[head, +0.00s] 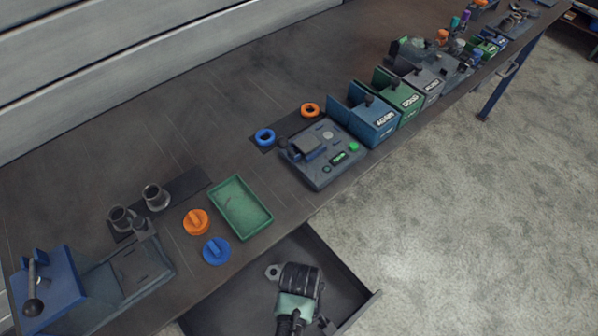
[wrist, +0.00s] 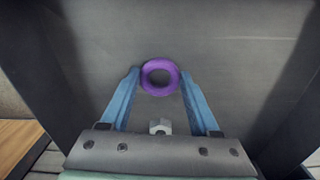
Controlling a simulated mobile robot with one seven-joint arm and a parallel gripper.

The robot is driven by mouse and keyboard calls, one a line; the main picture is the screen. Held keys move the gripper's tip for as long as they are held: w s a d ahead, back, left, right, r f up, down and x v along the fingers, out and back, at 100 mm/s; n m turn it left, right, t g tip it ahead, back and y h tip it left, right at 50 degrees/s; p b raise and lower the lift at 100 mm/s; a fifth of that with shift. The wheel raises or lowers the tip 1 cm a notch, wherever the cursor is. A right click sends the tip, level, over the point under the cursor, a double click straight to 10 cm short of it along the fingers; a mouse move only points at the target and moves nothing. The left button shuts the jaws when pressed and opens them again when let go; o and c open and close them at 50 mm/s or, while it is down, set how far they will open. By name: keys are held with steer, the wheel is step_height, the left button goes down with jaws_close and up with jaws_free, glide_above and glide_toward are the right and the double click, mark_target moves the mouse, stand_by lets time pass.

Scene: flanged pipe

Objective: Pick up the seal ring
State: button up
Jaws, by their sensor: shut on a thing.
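A purple ring (wrist: 161,92), which I take as the seal ring, sits between the tips of the two blue fingers of my gripper (wrist: 160,78) in the wrist view. A fingertip meets it on each side, so my gripper is shut on it. Behind it is the grey floor of the open drawer (head: 235,297). I cannot tell whether the ring is touching that floor or just above it. In the head view my arm reaches down into the drawer and hides the fingers and the ring.
Drawer walls surround my gripper; the drawer's front edge (head: 362,308) is at the right. The workbench (head: 240,105) above holds a green tray (head: 262,224), a blue knobbed disc (head: 216,251), an orange knobbed disc (head: 196,222) and several coloured boxes. Floor to the right is clear.

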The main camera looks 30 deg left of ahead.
steer(key=shift+r, duration=0.1)
step_height(320, 180, up, 13)
steer(key=p, duration=0.4)
steer(key=shift+p, duration=0.3)
steer(key=shift+f, duration=0.2)
